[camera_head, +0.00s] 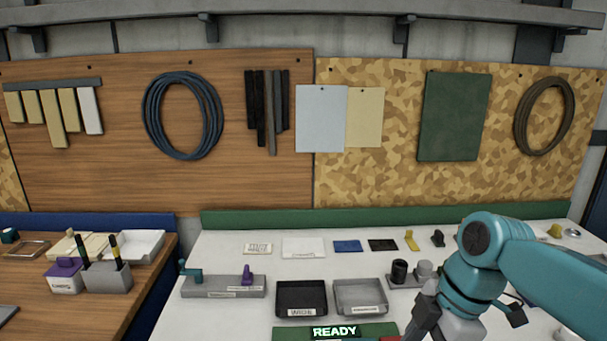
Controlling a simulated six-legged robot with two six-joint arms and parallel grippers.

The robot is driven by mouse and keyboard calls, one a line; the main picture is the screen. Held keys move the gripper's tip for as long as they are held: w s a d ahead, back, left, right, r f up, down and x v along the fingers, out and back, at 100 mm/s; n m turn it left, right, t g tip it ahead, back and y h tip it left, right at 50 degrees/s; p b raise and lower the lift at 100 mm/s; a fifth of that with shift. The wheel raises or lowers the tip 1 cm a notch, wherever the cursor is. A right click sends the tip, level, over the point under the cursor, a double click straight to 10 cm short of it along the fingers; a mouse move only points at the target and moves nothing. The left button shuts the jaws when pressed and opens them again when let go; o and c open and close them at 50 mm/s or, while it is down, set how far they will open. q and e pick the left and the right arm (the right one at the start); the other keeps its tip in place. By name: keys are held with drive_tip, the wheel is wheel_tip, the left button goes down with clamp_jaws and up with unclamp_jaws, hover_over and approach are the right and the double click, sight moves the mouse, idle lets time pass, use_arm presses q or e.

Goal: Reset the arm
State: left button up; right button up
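My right arm, teal with dark joints, comes in from the right over the white bench (225,325). Its gripper (438,322) points down at the bottom edge of the head view. A dark finger-like part and a grey part show there, but the fingertips are cut off, so I cannot tell whether it is open or shut or holds anything. My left arm and gripper are not in view. A green sign (335,331) reading "READY" is at the bottom centre, left of the gripper.
A black tray (301,312) and a grey tray (361,311) stand behind the sign. A grey fixture (222,294) with teal and purple pieces is left of them. Dark and grey cylinders (399,271) stand near my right arm. Small flat parts line the back. A wooden table (150,262) is at left.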

drive_tip(key=a+f+m, duration=0.2)
drive_tip(key=f+m, duration=0.3)
drive_tip(key=f, duration=0.9)
drive_tip(key=a+f+m, duration=0.2)
drive_tip(key=f+m, duration=0.3)
drive_tip(key=f, duration=0.9)
drive_tip(key=s+a+f+m, duration=0.1)
drive_tip(key=s+f+m, duration=0.9)
drive_tip(key=s+f, duration=0.3)
drive_tip(key=shift+s+a+f+m+t+y, duration=0.25)
drive_tip(key=shift+s+a+m+t+y, duration=0.05)
drive_tip(key=shift+s, duration=0.75)
